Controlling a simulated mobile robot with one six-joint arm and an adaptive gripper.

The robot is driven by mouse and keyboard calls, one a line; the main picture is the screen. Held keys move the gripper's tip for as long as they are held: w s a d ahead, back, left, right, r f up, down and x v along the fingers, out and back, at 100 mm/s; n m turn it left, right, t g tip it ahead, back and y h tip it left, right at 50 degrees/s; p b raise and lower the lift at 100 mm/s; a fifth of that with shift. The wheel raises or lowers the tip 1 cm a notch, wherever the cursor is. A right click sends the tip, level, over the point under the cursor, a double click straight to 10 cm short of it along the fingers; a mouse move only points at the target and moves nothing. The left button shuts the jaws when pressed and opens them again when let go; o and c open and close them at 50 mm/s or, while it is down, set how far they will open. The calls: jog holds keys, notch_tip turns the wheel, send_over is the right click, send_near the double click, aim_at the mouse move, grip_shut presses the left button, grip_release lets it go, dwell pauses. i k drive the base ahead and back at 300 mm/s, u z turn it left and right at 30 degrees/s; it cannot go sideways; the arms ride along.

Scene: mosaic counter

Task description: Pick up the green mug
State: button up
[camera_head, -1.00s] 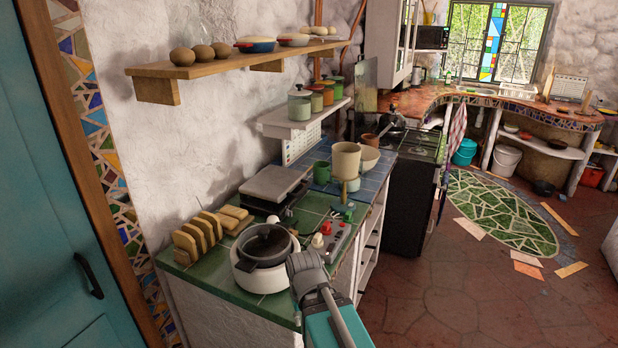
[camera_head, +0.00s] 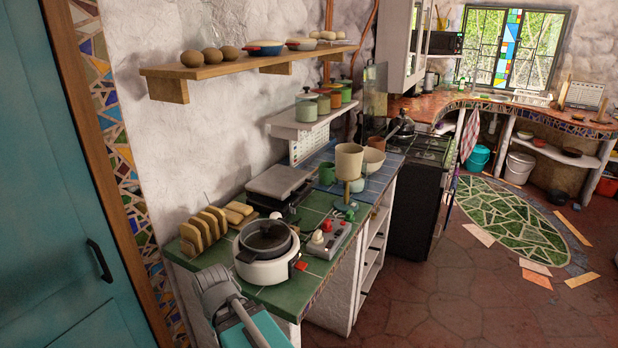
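The green mug (camera_head: 327,173) stands upright on the blue-tiled part of the counter, near the wall and beyond the grey press-like appliance. A beige pot (camera_head: 349,160) raised on a stand is just right of it, in front of a pale bowl. Only part of my arm shows, at the bottom left, beside the counter's near edge and well short of the mug. My gripper's fingers are not visible.
A white cooker with a dark lidded pot (camera_head: 266,241), a bread rack (camera_head: 203,230), a grey appliance (camera_head: 279,184) and a red-knobbed device (camera_head: 328,238) crowd the near counter. Shelves (camera_head: 248,68) overhang it. Open floor (camera_head: 430,300) lies to the right.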

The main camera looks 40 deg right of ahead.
aim_at(326, 170)
jog(key=u, duration=0.35)
jog(key=k, duration=0.9)
jog(key=z, duration=1.35)
jog(key=i, duration=0.8)
jog(key=z, duration=0.05)
